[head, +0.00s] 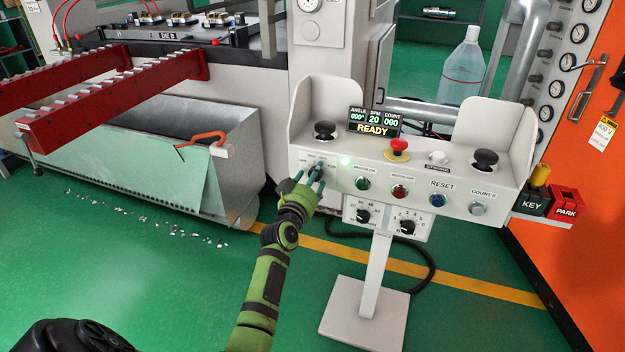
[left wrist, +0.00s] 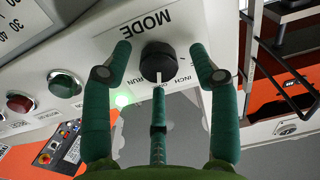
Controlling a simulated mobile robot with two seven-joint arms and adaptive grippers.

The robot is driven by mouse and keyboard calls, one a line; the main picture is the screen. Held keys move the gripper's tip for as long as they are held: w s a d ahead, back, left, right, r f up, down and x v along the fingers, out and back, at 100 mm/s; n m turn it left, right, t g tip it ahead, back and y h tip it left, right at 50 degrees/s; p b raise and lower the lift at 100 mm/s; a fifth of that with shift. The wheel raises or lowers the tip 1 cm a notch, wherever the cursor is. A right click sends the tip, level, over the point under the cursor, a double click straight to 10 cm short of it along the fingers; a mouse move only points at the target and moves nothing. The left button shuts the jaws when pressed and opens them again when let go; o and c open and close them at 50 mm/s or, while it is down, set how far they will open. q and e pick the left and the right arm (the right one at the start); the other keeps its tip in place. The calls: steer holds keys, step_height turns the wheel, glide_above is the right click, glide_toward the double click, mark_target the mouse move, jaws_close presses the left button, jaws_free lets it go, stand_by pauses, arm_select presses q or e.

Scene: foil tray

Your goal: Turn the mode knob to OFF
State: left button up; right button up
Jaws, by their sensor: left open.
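The mode knob (left wrist: 158,62) is a round black knob under upside-down MODE lettering in the left wrist view. Its white pointer mark faces down in that view, among small labels that seem to read INCH and RUN. I see no clear contact. In the head view my left gripper (head: 312,177) is at the left end of the white control panel's front (head: 335,174) and largely hides the knob.
Green (head: 362,183), red (head: 400,191) and blue (head: 437,200) buttons line the panel to the right. A red emergency button (head: 398,146) and black palm buttons (head: 324,130) sit on top. Two dials (head: 364,216) are below. A metal scrap bin (head: 180,150) stands left.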

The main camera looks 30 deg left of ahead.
arm_select(q)
steer(key=shift+c, duration=0.4)
steer(key=c, duration=1.1)
steer(key=shift+o, duration=0.2)
steer(key=shift+r, duration=0.1)
